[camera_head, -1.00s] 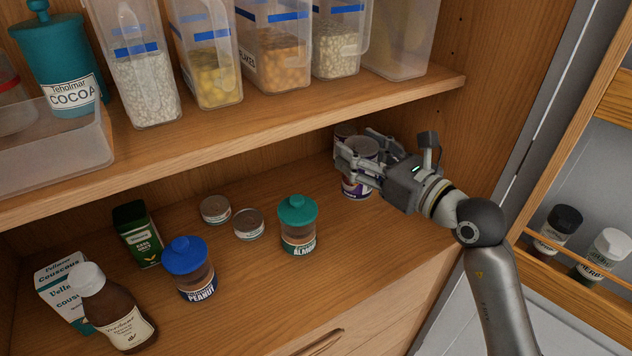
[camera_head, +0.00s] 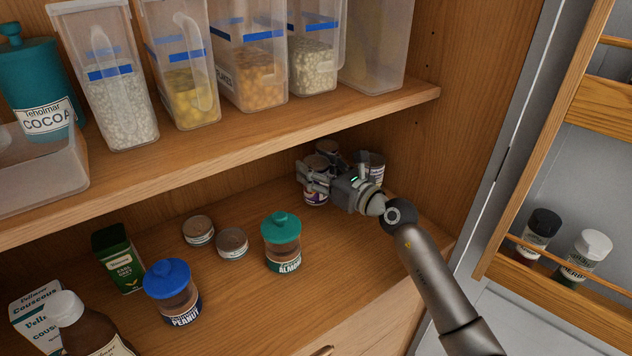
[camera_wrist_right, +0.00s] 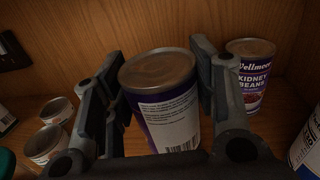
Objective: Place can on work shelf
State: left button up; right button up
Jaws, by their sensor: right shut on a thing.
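The can (camera_head: 316,197) with a purple and white label is between the fingers of my right gripper (camera_head: 315,178), in the right rear part of the lower wooden shelf (camera_head: 345,245). In the right wrist view the can (camera_wrist_right: 168,112) is upright, with a finger pressed on each side. My right gripper is shut on it. The fingers and palm hide part of the can in the head view. I cannot tell whether its base touches the shelf. My left gripper is not in view.
A kidney beans can (camera_wrist_right: 250,75) stands close behind, and another can (camera_head: 375,168) is right of the gripper. Two low tins (camera_head: 198,230), a teal-lidded jar (camera_head: 282,243) and a blue-lidded jar (camera_head: 172,290) stand to the left. The upper shelf (camera_head: 250,140) overhangs.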

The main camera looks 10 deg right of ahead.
jog(key=f, duration=0.3)
jog(key=shift+w+f+b, duration=0.15)
jog(key=shift+w+b, duration=0.1)
jog(key=shift+b, duration=0.1)
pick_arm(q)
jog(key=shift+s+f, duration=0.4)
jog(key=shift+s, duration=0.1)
pick_arm(e)
jog(key=shift+f, duration=0.1)
jog(key=shift+f, duration=0.15)
jog(key=o, duration=1.3)
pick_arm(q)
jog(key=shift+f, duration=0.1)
